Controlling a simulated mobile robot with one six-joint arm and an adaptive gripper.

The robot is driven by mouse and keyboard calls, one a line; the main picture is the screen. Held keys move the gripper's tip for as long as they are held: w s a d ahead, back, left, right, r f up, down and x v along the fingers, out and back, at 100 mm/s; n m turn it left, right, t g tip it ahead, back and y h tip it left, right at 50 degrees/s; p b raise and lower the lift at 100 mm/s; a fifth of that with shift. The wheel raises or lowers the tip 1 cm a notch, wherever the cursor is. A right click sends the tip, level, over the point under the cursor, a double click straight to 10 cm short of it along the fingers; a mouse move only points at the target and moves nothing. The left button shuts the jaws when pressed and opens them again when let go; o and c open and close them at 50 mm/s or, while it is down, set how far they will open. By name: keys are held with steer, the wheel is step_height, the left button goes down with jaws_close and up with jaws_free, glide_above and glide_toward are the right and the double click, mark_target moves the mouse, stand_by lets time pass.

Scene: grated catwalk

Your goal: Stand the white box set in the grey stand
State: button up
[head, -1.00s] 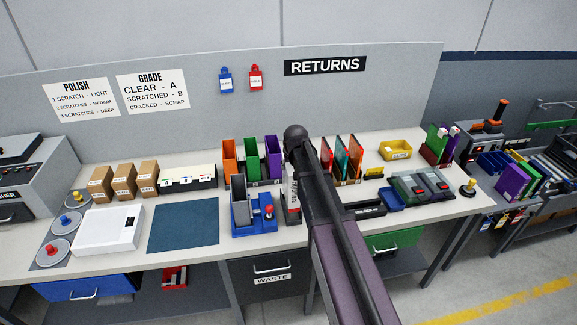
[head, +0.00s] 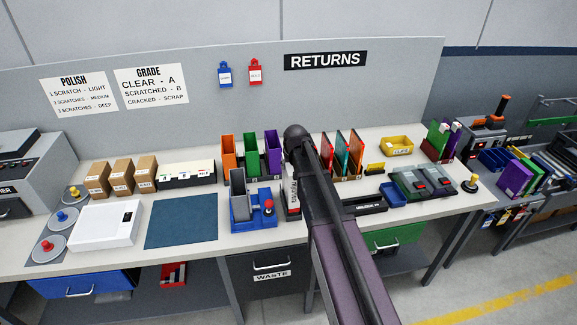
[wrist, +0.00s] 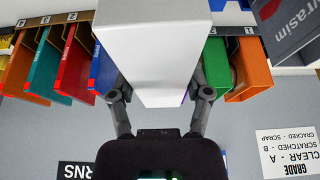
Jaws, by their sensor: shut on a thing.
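In the wrist view, my gripper (wrist: 160,94) is shut on the white box set (wrist: 158,48), one finger on each side of it. In the head view, my dark arm hides the gripper and most of the box set; a narrow light strip of it (head: 291,184) shows left of the arm. A dark grey holder, which looks like the grey stand (head: 291,214), shows just below that strip, partly behind the arm. I cannot tell whether the box set is seated in it or just above it.
A blue fixture (head: 252,219) holding a grey case (head: 238,195) stands close on the left. Coloured cases, including a purple one (head: 273,150), stand in racks behind. A blue mat (head: 181,222) lies farther left. A black label block (head: 366,206) lies right of the arm.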

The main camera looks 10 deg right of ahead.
steer(key=shift+f+b, duration=2)
steer(key=shift+f, duration=0.1)
steer(key=o, duration=1.4)
steer(key=shift+c, duration=0.2)
steer(key=shift+r, duration=0.15)
steer(key=shift+r+p, duration=3.9)
steer(key=shift+p, duration=0.15)
